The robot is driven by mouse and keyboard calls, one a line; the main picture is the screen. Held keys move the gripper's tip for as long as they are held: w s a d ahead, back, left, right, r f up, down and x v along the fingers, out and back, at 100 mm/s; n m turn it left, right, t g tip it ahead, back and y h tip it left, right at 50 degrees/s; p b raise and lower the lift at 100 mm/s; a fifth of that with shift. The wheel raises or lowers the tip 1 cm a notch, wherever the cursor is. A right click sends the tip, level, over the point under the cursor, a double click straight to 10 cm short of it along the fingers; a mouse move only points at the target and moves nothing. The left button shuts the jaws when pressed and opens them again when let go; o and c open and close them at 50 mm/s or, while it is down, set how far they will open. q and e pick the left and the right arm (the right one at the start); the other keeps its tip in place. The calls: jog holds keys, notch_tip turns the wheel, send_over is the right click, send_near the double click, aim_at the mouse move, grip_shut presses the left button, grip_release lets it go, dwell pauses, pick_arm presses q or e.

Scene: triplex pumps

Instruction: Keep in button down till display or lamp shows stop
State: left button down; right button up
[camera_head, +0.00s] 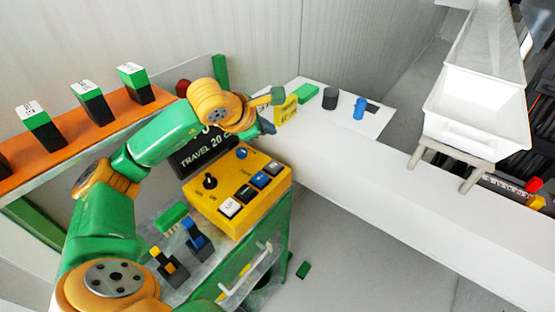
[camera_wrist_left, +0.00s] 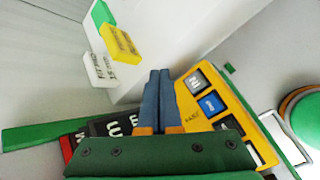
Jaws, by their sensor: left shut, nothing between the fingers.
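The yellow control box (camera_head: 222,209) stands on a stand at the centre of the head view. The black display (camera_head: 200,155) behind the box reads "TRAVEL 20", partly covered by my arm. My left gripper (camera_head: 266,125) is beyond the box's far edge. Its closed, empty fingers (camera_wrist_left: 160,73) show beside the IN button, apart from it in the wrist picture.
A white bench (camera_head: 340,165) runs right, carrying a yellow block (camera_head: 286,110), a green block (camera_head: 305,93) and small cylinders. A white hopper (camera_head: 478,110) stands at right. An orange shelf (camera_head: 70,142) with green-and-black blocks is at left. Two levers (camera_head: 196,238) stand below the box.

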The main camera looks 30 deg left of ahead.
aim_at(270, 167)
pick_arm(q)
notch_tip(270, 167, down, 8)
jog(key=b, duration=0.6)
jog(key=shift+f+b, duration=0.15)
jog(key=shift+b, duration=0.25)
jog(key=shift+f+b, duration=0.35)
dwell(1.3)
jog(key=shift+f+b, duration=0.35)
jog(key=shift+b, duration=0.15)
